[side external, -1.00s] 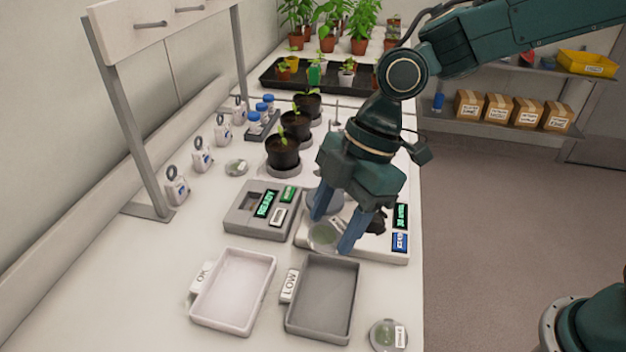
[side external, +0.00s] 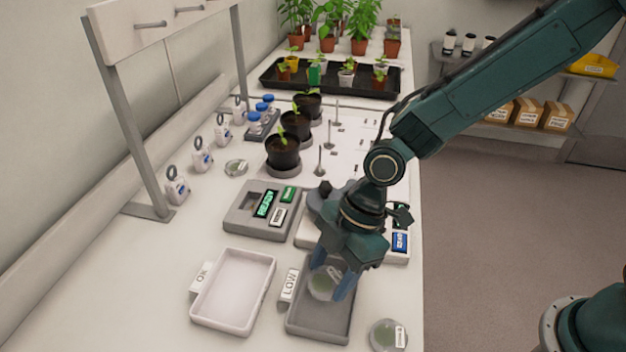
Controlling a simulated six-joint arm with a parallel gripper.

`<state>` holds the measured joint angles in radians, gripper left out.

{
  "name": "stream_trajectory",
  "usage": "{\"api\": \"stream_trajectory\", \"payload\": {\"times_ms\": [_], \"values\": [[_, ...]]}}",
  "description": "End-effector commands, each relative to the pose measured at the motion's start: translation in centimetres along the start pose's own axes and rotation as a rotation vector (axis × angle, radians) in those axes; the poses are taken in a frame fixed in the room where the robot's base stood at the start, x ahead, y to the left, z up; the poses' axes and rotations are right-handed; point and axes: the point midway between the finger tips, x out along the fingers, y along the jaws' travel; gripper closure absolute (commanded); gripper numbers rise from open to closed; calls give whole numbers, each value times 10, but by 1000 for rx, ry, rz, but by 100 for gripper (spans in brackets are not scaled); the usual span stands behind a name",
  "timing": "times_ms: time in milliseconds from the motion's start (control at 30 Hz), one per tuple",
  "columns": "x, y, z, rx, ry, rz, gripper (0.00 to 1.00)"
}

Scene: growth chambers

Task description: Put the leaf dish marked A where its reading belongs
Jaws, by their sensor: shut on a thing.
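My gripper (side external: 333,281) is shut on a round clear leaf dish (side external: 322,284) with green in it. The dish is over the grey tray labelled LOW (side external: 318,322), near its upper part; I cannot tell whether it touches the tray floor. No letter can be read on the held dish. The white tray labelled OK (side external: 235,290) is empty, to the left. Another leaf dish (side external: 384,335) with a white label lies on the bench right of the LOW tray; its label is too small to read. A third dish (side external: 236,167) lies further back on the left.
A grey device (side external: 262,210) with a green READY display stands behind the trays. A white instrument (side external: 398,255) is partly hidden behind my gripper. Potted seedlings (side external: 283,152) stand beyond. The front left bench is clear.

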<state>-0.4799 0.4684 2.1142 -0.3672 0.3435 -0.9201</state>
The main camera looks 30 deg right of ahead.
Motion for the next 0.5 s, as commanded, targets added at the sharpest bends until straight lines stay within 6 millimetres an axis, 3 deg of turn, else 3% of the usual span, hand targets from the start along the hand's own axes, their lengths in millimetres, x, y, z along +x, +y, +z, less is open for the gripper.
{"api": "stream_trajectory", "payload": {"times_ms": [500], "values": [[38,-1,16,1,-1,-2,72]]}}
